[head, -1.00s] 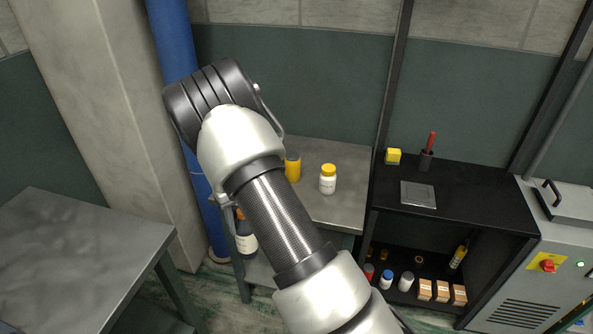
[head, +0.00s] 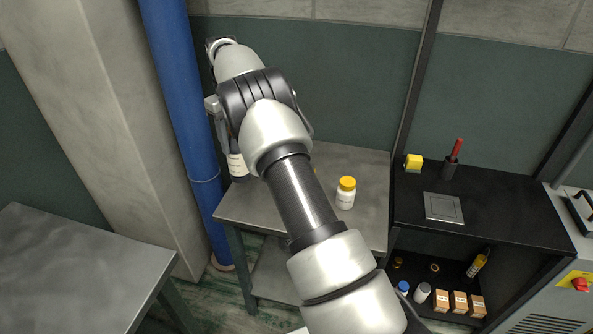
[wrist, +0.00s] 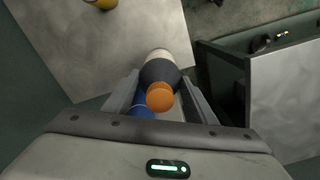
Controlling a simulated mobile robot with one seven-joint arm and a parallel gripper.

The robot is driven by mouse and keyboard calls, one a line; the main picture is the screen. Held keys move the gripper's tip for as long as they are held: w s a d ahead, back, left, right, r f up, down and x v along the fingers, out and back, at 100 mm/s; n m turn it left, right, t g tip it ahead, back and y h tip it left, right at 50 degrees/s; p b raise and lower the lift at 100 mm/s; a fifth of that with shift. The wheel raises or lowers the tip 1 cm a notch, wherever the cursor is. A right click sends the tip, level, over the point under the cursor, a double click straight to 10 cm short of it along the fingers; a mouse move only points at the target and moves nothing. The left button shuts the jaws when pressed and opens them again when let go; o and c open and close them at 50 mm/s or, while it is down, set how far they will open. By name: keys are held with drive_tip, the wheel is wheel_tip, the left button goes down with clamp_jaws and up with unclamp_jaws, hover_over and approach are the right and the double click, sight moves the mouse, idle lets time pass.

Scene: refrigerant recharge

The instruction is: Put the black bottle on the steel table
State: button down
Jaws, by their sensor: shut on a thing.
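The black bottle (head: 237,166) has a white label and shows partly behind my arm in the head view, at the left side of the middle steel table (head: 365,165). In the wrist view the bottle (wrist: 158,72) has its orange cap toward the camera. My gripper (wrist: 160,84) is shut on it, one finger on each side; in the head view my arm mostly hides the gripper. The grey tabletop (wrist: 95,50) lies beyond the bottle in the wrist view. I cannot tell whether the bottle's base touches it.
A white jar with a yellow lid (head: 346,193) stands on the middle table. A blue pipe (head: 185,110) rises close to its left side. Another steel table (head: 80,265) is at the left.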

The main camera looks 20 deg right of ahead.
sight(240, 165)
wheel_tip(240, 165, down, 4)
drive_tip(key=shift+s+r, duration=0.1)
drive_tip(key=shift+f, duration=2.8)
drive_tip(key=shift+f, duration=0.15)
drive_tip(key=c, duration=0.8)
unclamp_jaws()
drive_tip(key=shift+o, duration=0.2)
